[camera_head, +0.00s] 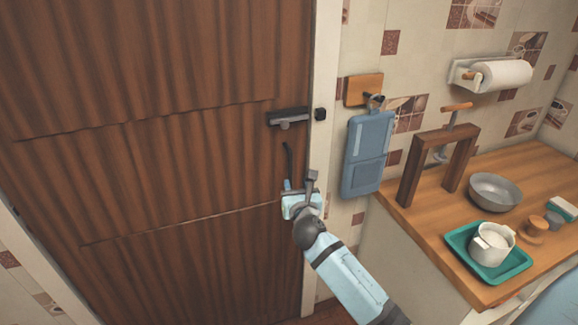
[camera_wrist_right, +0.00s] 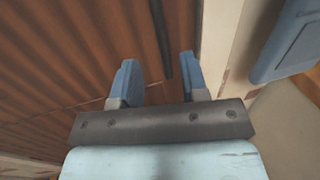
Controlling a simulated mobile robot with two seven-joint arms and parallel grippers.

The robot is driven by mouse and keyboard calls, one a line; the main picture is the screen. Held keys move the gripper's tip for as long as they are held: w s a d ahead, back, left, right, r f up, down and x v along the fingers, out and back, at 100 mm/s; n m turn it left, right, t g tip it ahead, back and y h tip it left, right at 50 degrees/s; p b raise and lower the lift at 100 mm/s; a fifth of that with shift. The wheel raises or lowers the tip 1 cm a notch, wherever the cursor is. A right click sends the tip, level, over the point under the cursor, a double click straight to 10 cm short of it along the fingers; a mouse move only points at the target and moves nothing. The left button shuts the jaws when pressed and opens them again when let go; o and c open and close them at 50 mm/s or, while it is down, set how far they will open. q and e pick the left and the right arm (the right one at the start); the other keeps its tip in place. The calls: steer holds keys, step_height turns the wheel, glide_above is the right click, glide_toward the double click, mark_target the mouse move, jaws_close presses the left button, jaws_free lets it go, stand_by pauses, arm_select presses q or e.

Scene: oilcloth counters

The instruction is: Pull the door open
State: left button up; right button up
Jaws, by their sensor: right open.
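The brown wooden door (camera_head: 150,130) fills the left of the head view and looks closed against its pale frame (camera_head: 322,70). A slim dark vertical handle (camera_head: 288,158) sits near its right edge, below a dark latch (camera_head: 288,117). My right gripper (camera_head: 300,182) is just below the handle, in front of the door. In the right wrist view the gripper (camera_wrist_right: 159,75) is open, with blue fingers apart. The handle's lower end (camera_wrist_right: 162,40) shows between them in the picture; contact is not visible. My left gripper is not in view.
A blue hanging board (camera_head: 367,155) is on the wall right of the frame. The wooden counter (camera_head: 425,225) at right holds a wooden press (camera_head: 430,160), a grey bowl (camera_head: 494,192) and a green tray (camera_head: 462,252) with a white pot (camera_head: 491,243).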

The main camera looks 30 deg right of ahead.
mark_target(290, 167)
steer(key=x, duration=1)
steer(key=shift+f, duration=0.15)
jaws_close()
